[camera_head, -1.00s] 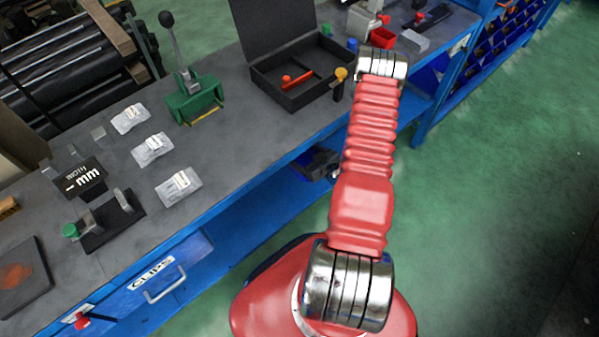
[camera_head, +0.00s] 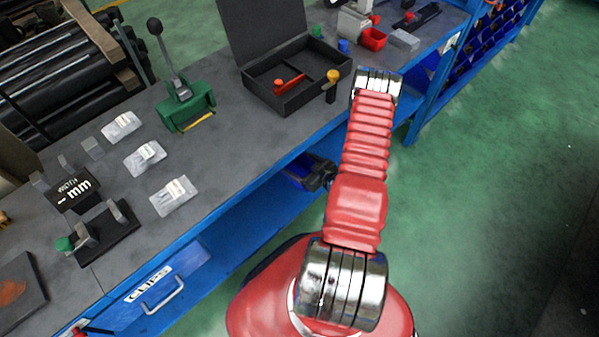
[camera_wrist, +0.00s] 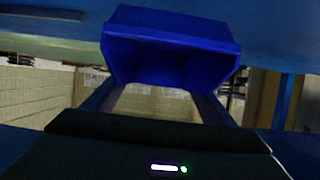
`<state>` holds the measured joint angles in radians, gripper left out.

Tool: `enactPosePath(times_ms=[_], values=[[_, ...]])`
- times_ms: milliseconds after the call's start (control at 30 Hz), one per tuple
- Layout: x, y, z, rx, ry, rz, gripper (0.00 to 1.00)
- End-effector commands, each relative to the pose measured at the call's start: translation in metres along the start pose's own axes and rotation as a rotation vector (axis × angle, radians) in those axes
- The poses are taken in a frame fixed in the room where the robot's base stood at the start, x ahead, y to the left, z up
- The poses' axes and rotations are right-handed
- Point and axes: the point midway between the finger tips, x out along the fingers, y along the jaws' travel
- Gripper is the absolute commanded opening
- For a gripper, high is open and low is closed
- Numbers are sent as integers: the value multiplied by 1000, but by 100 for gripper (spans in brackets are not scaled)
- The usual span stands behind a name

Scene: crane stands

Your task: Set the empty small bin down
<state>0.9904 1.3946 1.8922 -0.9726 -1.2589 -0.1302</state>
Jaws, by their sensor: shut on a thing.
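The small blue bin (camera_wrist: 170,55) shows in the wrist view, between the fingers of my gripper (camera_wrist: 155,92). My gripper is shut on it. Its open side faces the camera, and its dark inside looks empty. In the head view, a bit of blue that looks like the bin (camera_head: 297,179) shows at the front of the bench, below the bench top, beside my dark gripper (camera_head: 322,174). My arm hides part of this area. I cannot tell whether the bin touches the shelf.
The grey bench top (camera_head: 235,130) carries a green lever press (camera_head: 187,105), an open black case (camera_head: 285,105) and several clip packs. A blue lower shelf (camera_head: 235,225) runs under it. A CLIPS drawer (camera_head: 160,285) is at lower left. Green floor (camera_head: 480,170) is clear at right.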

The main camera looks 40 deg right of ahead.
Motion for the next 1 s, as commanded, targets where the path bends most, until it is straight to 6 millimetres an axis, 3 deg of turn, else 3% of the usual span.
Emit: enactPosePath(times_ms=[133,567,1000], values=[[5,0,11,0,1,0,52],[7,0,16,0,0,0,52],[21,0,51,0,0,0,52]])
